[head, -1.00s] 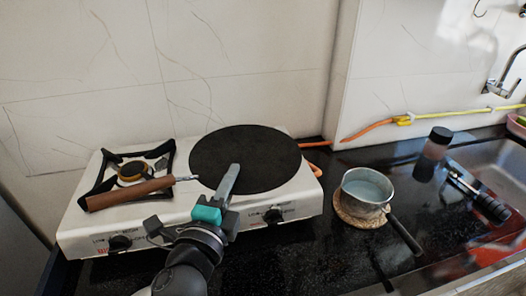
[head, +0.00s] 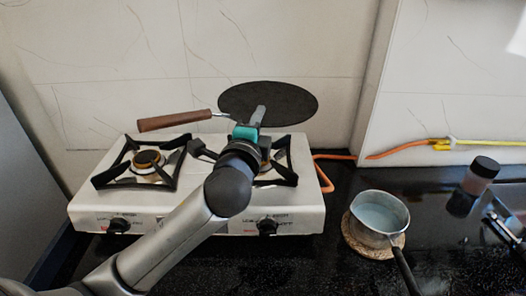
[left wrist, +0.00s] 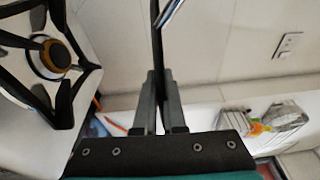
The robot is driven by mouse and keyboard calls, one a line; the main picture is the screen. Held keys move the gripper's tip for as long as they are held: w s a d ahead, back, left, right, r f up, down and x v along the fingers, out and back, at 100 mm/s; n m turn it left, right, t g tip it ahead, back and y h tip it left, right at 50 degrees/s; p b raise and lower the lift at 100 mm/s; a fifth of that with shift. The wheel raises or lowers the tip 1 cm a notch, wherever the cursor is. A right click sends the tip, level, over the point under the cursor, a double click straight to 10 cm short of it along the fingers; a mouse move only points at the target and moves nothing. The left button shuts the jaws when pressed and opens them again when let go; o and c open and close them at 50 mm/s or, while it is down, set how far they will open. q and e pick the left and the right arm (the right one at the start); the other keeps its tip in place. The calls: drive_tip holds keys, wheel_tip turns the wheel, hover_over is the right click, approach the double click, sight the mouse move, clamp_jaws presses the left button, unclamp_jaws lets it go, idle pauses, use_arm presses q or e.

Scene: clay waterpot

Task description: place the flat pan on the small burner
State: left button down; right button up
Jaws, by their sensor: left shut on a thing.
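The flat pan (head: 268,98), a thin black disc with a brown wooden handle (head: 175,122), is held up above the back of the stove (head: 90,212). Its handle points left. My left gripper (head: 258,116) is shut on the pan's near edge. In the left wrist view, the gripper (left wrist: 158,76) pinches the pan (left wrist: 156,35), seen edge-on as a thin dark strip. The left burner (head: 148,160) is uncovered, with a black grate and brass centre. The right burner (head: 287,162) is partly hidden behind my arm; I cannot tell which is smaller.
A metal saucepan (head: 379,214) stands on a round cork mat (head: 352,240) right of the stove. A dark-lidded jar (head: 484,168) stands farther right. A tiled wall (head: 290,40) rises behind the stove, and an orange hose (head: 326,178) runs behind it.

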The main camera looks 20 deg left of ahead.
sight(251, 108)
use_arm(q)
drive_tip(key=shift+n+y, duration=0.5)
drive_tip(key=w+a+r, duration=0.1)
drive_tip(key=r, duration=0.1)
drive_tip(key=w+a+r, duration=0.1)
drive_tip(key=a, duration=0.1)
drive_tip(key=shift+w+r, duration=0.3)
drive_tip(key=shift+r, duration=0.05)
wheel_tip(251, 108, down, 15)
drive_tip(key=b, duration=0.5)
drive_tip(key=shift+w+a+f+b, duration=0.1)
drive_tip(key=shift+f+b, duration=0.05)
drive_tip(key=shift+b, duration=0.2)
drive_tip(key=shift+f+b, duration=0.3)
drive_tip(key=shift+f, duration=0.35)
wheel_tip(251, 108, down, 2)
drive_tip(key=shift+f+b, duration=0.25)
drive_tip(key=shift+b, duration=0.35)
drive_tip(key=shift+f, duration=0.45)
drive_tip(key=shift+r, duration=0.1)
use_arm(e)
wheel_tip(251, 108, down, 8)
drive_tip(key=w+d, duration=0.2)
drive_tip(key=shift+w+r+t, duration=0.25)
drive_tip(key=shift+t, duration=0.05)
use_arm(q)
drive_tip(key=shift+f, duration=0.2)
use_arm(e)
drive_tip(key=shift+f, duration=0.1)
